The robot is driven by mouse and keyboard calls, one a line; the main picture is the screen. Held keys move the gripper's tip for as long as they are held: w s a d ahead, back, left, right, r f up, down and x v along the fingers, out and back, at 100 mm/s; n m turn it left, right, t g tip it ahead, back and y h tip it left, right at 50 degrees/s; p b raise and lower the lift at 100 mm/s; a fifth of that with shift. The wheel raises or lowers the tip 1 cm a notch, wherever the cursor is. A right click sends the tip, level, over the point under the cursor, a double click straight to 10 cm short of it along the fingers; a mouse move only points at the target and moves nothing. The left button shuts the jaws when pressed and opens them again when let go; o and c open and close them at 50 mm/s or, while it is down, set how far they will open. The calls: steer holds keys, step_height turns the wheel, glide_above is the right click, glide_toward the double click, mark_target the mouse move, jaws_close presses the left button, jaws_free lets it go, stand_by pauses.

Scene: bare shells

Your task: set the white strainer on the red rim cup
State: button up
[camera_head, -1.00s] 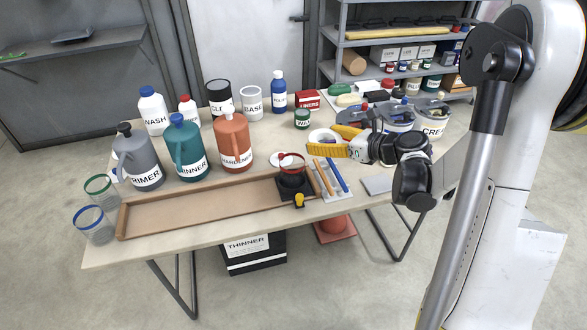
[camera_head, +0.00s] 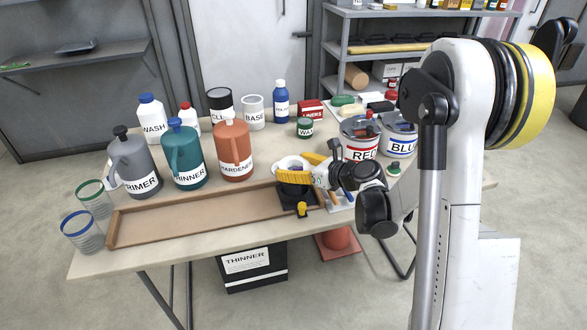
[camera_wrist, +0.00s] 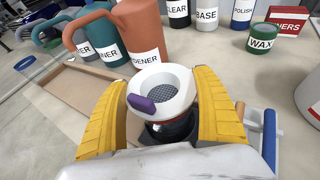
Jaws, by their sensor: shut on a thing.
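The white strainer (camera_wrist: 178,107), a round funnel with grey mesh and a purple tab, sits between the yellow fingers of my gripper (camera_wrist: 160,85) in the wrist view. My gripper is shut on it. In the head view, my gripper (camera_head: 290,170) is at the right end of the wooden tray, and the white strainer (camera_head: 291,162) shows at its fingertips. The red rim cup (camera_wrist: 178,130) is mostly hidden below the strainer, over the black stand (camera_head: 291,197). I cannot tell whether strainer and cup touch.
A blue rim cup (camera_head: 83,232) and a green rim cup (camera_head: 95,199) stand at the left. The hardener jug (camera_head: 233,152) stands close behind the tray, left of my gripper. Red (camera_head: 361,140) and blue (camera_head: 398,136) paint cans stand right. The wooden tray (camera_head: 190,217) is empty along its length.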

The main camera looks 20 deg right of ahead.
steer(key=shift+f, duration=0.1)
steer(key=shift+f, duration=0.15)
steer(key=o, duration=1)
steer(key=shift+c, duration=0.2)
